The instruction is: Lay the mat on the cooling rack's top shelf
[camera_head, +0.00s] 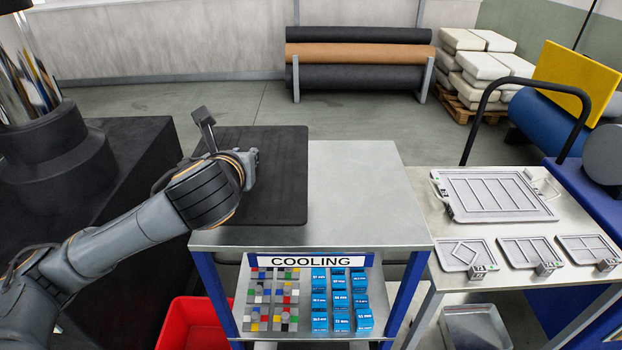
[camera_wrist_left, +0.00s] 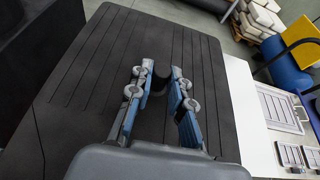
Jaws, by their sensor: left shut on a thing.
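The mat is a dark, nearly square sheet (camera_head: 285,175) over the left part of the cooling rack's top shelf (camera_head: 365,195), a bare grey metal surface to its right. The mat's far edge reaches past the shelf's back edge; whether it touches the shelf or hangs just above it I cannot tell. In the left wrist view the mat (camera_wrist_left: 205,90) shows long grooves and a dark round knob (camera_wrist_left: 161,74). My left gripper (camera_head: 250,163) is over the mat, its fingers (camera_wrist_left: 162,78) shut on that knob. The arm hides the mat's left side. My right gripper is out of view.
Under the top shelf, a lower shelf holds coloured blocks (camera_head: 272,300) and blue boxes (camera_head: 341,300) behind a COOLING sign (camera_head: 310,261). A cart (camera_head: 432,215) with framed trays stands close on the right. A dark block (camera_head: 120,160) is on the left, a red bin (camera_head: 185,325) below.

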